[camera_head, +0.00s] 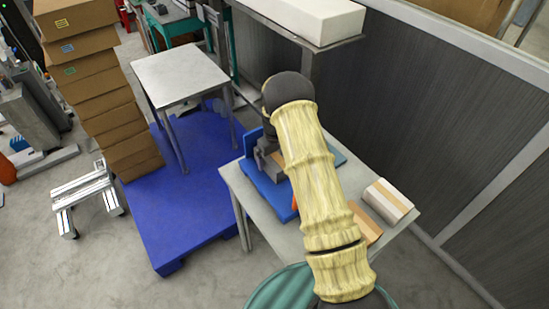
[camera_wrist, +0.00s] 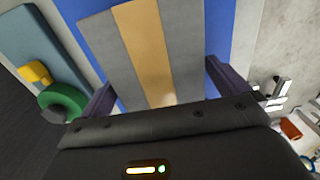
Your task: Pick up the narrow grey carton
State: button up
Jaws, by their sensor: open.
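The narrow grey carton (camera_wrist: 178,40), grey with a tan stripe down its middle, lies on a blue surface (camera_wrist: 218,30) in the wrist view. My gripper (camera_wrist: 160,75) is open, with one dark finger on each side of the carton. I cannot tell whether either finger touches it. In the head view my gripper (camera_head: 266,152) is low over the blue tray (camera_head: 268,188) on the grey table, and my arm hides much of that area.
A white-and-tan carton (camera_head: 388,200) lies at the table's right end. A grey-blue board (camera_wrist: 35,40) and a green ring (camera_wrist: 62,100) are left in the wrist view. A white box (camera_head: 305,15) sits on a shelf behind. Stacked brown cartons (camera_head: 100,95) stand left.

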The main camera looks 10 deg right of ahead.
aim_at(274, 154)
jog(key=shift+f, duration=0.25)
dwell(0.3)
jog(key=c, duration=1.1)
jog(key=shift+r, duration=0.2)
jog(key=shift+c, duration=0.2)
notch_tip(274, 154, up, 18)
jog(key=b, duration=0.3)
jog(key=shift+f, duration=0.15)
